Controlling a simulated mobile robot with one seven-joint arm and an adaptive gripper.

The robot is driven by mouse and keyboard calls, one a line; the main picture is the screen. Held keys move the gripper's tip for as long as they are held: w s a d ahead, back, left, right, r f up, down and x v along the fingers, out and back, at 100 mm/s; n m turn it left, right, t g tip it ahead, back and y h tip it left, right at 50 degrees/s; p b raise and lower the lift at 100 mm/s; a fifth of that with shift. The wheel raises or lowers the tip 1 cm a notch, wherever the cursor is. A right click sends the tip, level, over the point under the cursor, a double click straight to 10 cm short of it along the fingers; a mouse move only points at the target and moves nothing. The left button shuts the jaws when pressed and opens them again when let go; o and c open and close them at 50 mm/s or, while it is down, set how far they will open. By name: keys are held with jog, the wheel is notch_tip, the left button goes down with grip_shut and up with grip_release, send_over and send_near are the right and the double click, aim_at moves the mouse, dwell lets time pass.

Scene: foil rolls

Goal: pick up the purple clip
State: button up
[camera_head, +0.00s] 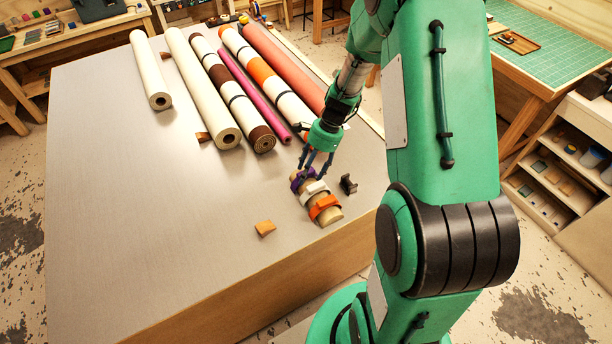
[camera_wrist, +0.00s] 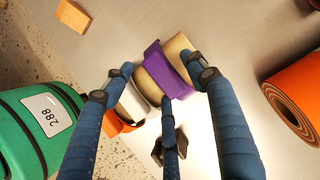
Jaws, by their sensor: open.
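The purple clip (camera_wrist: 168,72) sits around a short tan roll, at one end of a row of clips. In the head view the purple clip (camera_head: 297,180) is partly hidden behind my fingers. A white clip (camera_head: 314,190) and an orange clip (camera_head: 324,206) sit beside it on the same tan roll (camera_head: 334,216). My gripper (camera_head: 316,170) is open above the purple clip. In the wrist view its blue fingers (camera_wrist: 160,85) spread around the purple clip and the roll, with one finger close to the clip's lower edge. I cannot tell whether any finger touches it.
A black clip (camera_head: 348,184) stands right of the short roll, and a small wooden block (camera_head: 265,228) lies left of it. Long rolls (camera_head: 205,95) lie behind on the grey table (camera_head: 120,220). The table's left and middle are clear.

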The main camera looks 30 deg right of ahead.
jog(key=c, duration=1.2)
jog(key=shift+r+p, duration=0.5)
jog(key=shift+r, duration=4.5)
